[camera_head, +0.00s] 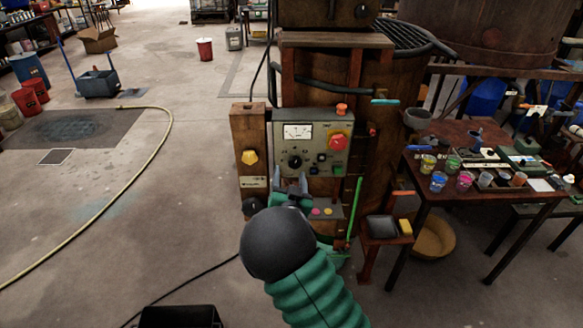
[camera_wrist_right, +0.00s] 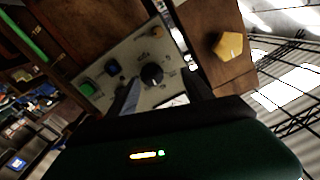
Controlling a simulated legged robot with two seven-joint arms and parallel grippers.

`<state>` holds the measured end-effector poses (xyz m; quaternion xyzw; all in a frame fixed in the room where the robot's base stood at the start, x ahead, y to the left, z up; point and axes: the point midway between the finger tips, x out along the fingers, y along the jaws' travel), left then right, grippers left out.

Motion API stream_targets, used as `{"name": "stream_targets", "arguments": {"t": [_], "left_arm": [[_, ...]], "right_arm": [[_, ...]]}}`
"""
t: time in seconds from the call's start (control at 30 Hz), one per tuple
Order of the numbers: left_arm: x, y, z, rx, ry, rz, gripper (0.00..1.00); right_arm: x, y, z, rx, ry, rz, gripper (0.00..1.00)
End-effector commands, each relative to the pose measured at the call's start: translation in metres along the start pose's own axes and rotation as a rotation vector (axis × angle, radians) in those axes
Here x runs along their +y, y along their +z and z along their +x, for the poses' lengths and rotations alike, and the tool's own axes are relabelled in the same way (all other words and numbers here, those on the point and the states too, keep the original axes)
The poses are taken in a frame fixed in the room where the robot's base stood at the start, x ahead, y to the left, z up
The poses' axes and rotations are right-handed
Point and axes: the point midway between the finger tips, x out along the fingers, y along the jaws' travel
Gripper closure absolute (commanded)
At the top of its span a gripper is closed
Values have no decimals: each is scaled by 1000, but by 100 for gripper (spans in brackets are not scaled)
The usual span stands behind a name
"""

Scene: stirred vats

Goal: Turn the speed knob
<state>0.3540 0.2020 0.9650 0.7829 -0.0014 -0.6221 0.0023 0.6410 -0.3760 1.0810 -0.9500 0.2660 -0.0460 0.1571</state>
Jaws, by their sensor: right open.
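The control panel (camera_head: 316,157) is a grey plate on the front of a rusty brown vat stand. The speed knob (camera_head: 295,162) is a round black dial with marks around it, below a white meter (camera_head: 298,131). It also shows in the right wrist view (camera_wrist_right: 152,75). My right gripper (camera_head: 291,184) is open in front of the panel, just below the knob. In the wrist view its two fingers (camera_wrist_right: 163,98) point at the panel on either side of the knob, with nothing visible between them; contact cannot be told. My left gripper is not in view.
A red mushroom button (camera_head: 338,142) and a green button (camera_head: 338,170) are on the panel right of the knob. A yellow knob (camera_head: 249,157) is on the wooden post at left. A cluttered table (camera_head: 436,193) stands at right. The left floor is mostly clear, crossed by a hose (camera_head: 150,148).

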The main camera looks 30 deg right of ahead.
Motion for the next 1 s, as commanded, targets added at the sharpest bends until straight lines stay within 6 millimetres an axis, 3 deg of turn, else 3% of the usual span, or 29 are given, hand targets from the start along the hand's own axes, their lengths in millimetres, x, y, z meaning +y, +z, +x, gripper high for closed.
{"name": "stream_targets", "arguments": {"t": [0.1, 0.2, 0.47, 0.5, 0.8, 1.0], "left_arm": [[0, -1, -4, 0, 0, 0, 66], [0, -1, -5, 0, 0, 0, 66], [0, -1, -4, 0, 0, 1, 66], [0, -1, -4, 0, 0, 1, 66], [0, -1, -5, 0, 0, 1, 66], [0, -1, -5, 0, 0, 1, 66]], "right_arm": [[8, -2, 24, 0, 5, 3, 41], [12, 0, 36, -3, 6, 7, 41], [16, -2, 42, 3, 12, 7, 41], [16, -3, 42, 4, 12, 6, 60], [16, -5, 43, 9, 10, 9, 99], [16, -5, 44, 8, 10, 9, 100]]}}
